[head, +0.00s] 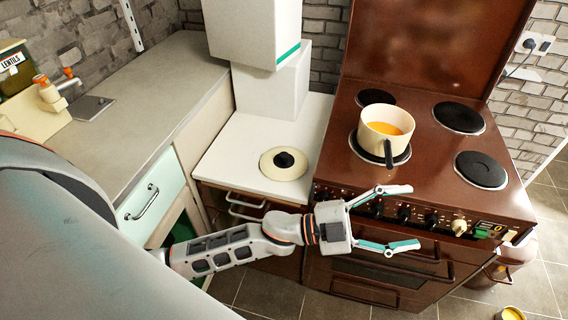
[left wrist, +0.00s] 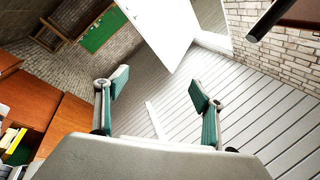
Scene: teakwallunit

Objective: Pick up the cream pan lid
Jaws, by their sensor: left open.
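The cream pan lid (head: 270,166) lies flat on the white counter between the grey worktop and the stove, its black knob (head: 284,159) facing up. My left gripper (head: 402,219) is open and empty in front of the stove's control knobs, right of the lid and nearer to me. Its open fingers also show in the left wrist view (left wrist: 160,92) with nothing between them, and the lid is not in that view. My right gripper is not in view.
A cream pan (head: 402,116) with orange contents stands on the brown stove (head: 432,150), its black handle toward me. A white box-shaped hood or column (head: 272,85) stands behind the lid. The grey worktop (head: 140,120) at left is mostly clear.

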